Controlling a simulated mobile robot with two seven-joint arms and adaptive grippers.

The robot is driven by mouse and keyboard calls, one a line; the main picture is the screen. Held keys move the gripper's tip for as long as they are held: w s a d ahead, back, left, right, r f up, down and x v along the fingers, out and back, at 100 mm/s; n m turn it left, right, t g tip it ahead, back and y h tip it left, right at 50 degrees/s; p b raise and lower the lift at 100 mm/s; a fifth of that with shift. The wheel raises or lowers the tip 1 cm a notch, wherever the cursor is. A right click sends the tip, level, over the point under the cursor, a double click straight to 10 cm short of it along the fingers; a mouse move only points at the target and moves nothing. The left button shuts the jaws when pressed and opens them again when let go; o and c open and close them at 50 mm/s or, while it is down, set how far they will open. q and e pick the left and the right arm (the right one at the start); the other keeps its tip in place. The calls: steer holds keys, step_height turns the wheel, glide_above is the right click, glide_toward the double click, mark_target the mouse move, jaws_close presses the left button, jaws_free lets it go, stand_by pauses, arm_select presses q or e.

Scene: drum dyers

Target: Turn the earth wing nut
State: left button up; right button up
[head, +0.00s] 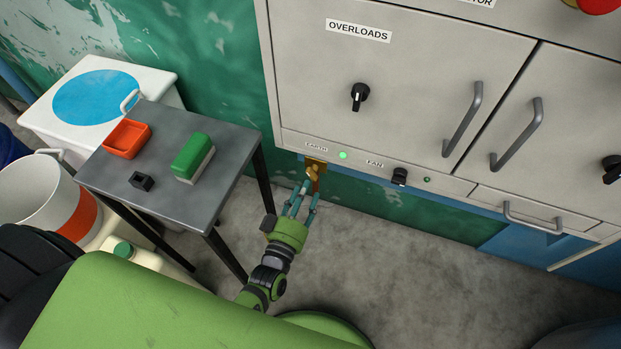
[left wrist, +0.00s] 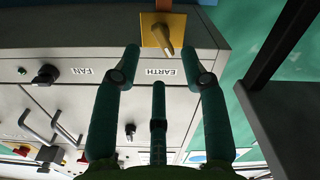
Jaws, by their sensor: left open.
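The brass earth wing nut (head: 312,173) sits on a small yellow-orange plate (head: 319,163) under the EARTH label, at the lower left of the grey cabinet. In the left wrist view, which is upside down, the wing nut (left wrist: 163,40) sticks out from its plate (left wrist: 152,18) at the top middle. My left gripper (head: 304,192) is open and empty just in front of it. In the left wrist view its fingers (left wrist: 161,56) are spread, with the nut beyond and between the tips; I see no contact. My right gripper is not in view.
The cabinet (head: 400,90) has a lit green lamp (head: 343,155), a FAN knob (head: 399,176) and door handles. At left, a grey metal table (head: 215,190) carries an orange tray (head: 127,139), a green-and-white block (head: 193,158) and a small black block (head: 141,181). The floor right of my gripper is clear.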

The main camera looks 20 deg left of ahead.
arm_select(q)
steer(key=s, duration=0.5)
steer(key=shift+s, duration=0.4)
steer(key=shift+f, duration=0.1)
